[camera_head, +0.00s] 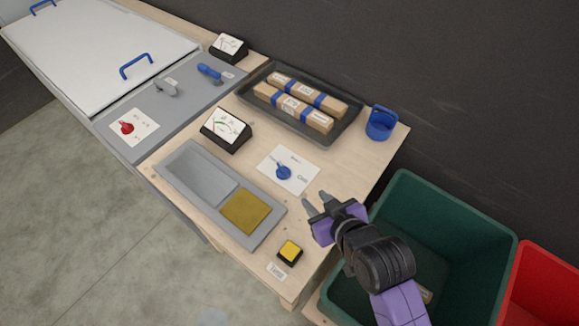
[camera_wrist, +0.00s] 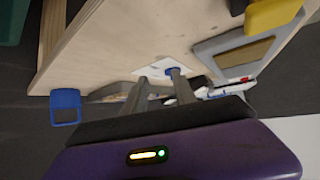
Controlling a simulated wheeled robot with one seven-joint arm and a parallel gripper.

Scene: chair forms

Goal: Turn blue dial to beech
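The blue dial (camera_head: 284,173) sits on a white card (camera_head: 291,183) with small printed labels, on the wooden bench. The labels are too small to read, so I cannot tell which one the dial points to. My gripper (camera_head: 314,203) is to the right of and nearer than the dial, apart from it. Its two grey fingers are spread with nothing between them. In the wrist view the blue dial (camera_wrist: 169,71) shows beyond the fingers of my gripper (camera_wrist: 158,82), partly covered by one finger.
A yellow button (camera_head: 290,251) and a grey panel with a yellow plate (camera_head: 245,211) lie nearer. A black meter (camera_head: 226,130) stands left. A dark tray (camera_head: 291,134) with wrapped bars and a blue cup (camera_head: 381,123) are behind. A green bin (camera_head: 470,218) is at right.

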